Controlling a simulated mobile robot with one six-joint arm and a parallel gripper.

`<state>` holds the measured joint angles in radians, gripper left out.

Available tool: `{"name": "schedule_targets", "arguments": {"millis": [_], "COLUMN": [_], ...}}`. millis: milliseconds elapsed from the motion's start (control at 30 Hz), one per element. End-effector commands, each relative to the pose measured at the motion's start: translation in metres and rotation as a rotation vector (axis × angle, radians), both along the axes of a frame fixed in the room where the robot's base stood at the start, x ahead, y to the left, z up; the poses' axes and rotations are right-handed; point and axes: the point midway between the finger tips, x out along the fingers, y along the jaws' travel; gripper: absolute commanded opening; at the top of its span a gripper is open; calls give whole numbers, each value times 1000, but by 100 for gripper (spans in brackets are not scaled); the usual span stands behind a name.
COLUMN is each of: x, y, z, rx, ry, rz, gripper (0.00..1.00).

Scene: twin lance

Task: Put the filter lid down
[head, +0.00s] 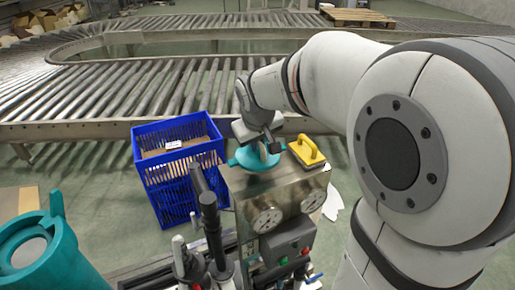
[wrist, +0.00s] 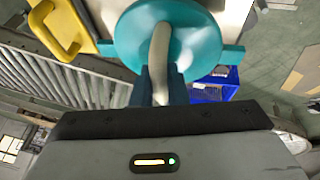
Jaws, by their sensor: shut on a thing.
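The filter lid (head: 250,162) is a teal disc with side tabs and a pale curved handle. It is over the left part of the top of a metal cabinet (head: 290,193); I cannot tell whether it touches the top. My gripper (head: 264,147) is shut on the handle from above. The wrist view shows the lid (wrist: 203,50) in front of my gripper (wrist: 160,88), with the dark fingers around the handle. A teal housing (head: 62,262) with a round top stands at the lower left of the head view.
A yellow-handled tool (head: 307,150) lies on the cabinet's right side, close to the lid. A blue crate (head: 180,190) stands on the floor left of the cabinet. Dark upright levers (head: 210,225) rise in front. Roller conveyors (head: 110,90) run behind.

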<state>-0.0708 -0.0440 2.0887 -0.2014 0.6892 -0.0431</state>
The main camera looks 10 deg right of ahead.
Motion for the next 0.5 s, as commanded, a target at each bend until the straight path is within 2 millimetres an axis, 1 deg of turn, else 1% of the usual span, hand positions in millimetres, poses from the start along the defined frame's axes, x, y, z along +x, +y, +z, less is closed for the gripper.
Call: {"name": "schedule_targets", "arguments": {"millis": [133,300,400,500], "x": [0,0,0,1], "y": [-1,-1,-1,-1], "z": [-14,-38,-43,-44], "rx": [0,0,1,1], "ry": [1,2,-2,-3], "rz": [-1,-1,-3,-3], "gripper": [0,0,0,0]}}
